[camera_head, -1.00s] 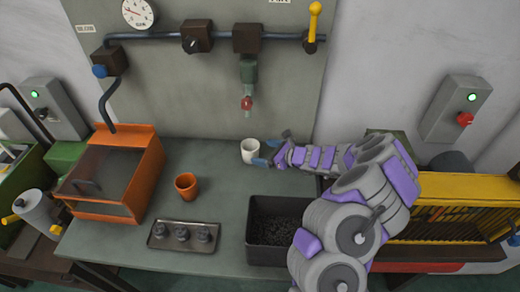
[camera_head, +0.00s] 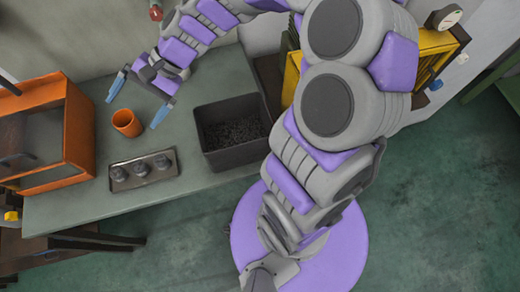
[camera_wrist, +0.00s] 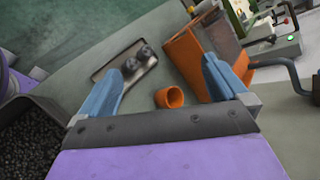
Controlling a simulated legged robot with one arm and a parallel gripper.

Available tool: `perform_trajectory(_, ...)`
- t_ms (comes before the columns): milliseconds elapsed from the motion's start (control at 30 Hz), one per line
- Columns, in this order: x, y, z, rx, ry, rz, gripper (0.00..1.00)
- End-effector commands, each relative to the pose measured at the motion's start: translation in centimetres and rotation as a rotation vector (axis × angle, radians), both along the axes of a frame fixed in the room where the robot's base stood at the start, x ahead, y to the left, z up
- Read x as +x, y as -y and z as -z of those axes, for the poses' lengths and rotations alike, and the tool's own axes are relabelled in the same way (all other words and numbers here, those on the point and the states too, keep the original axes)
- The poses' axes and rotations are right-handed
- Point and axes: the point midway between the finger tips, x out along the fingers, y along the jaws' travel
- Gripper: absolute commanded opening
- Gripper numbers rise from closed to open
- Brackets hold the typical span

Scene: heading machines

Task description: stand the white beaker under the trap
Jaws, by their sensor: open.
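My gripper (camera_head: 139,100) is open and empty above the bench in the head view, with its blue fingers pointing down-left near an orange cup (camera_head: 127,123). The wrist view shows both blue fingers apart, and the orange cup (camera_wrist: 169,97) shows between them, beyond the tips. I cannot make out the white beaker in either current view; my arm covers part of the back of the bench. Only the red end of the trap (camera_head: 155,12) shows at the top edge of the head view.
A tray with dark weights (camera_head: 116,176) lies in front of the orange cup. An orange cabinet (camera_head: 78,130) stands at left. A black bin of dark granules (camera_head: 212,158) stands right of the tray. Bare bench lies between cup and bin.

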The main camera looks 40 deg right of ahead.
Motion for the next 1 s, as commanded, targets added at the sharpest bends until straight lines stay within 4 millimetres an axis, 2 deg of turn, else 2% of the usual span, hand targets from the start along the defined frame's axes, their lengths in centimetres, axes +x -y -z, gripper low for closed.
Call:
perform_trajectory(33, -2.4, 0.0, -0.3, -0.062, 0.040, -0.075, 1.00)
perform_trajectory(233, -10.7, 2.6, 0.3, -0.313, 0.153, -0.338, 1.00)
perform_trajectory(367, -15.4, 5.8, 0.9, -0.487, 0.189, -0.479, 1.00)
perform_trajectory(500, -19.7, 10.0, 1.4, -0.662, 0.199, -0.592, 1.00)
perform_trajectory(600, -22.1, 12.7, 1.5, -0.756, 0.187, -0.647, 1.00)
perform_trajectory(700, -23.7, 14.5, 1.6, -0.819, 0.176, -0.678, 1.00)
perform_trajectory(833, -24.6, 15.7, 1.5, -0.856, 0.168, -0.695, 1.00)
perform_trajectory(1000, -24.7, 15.8, 1.5, -0.860, 0.166, -0.699, 1.00)
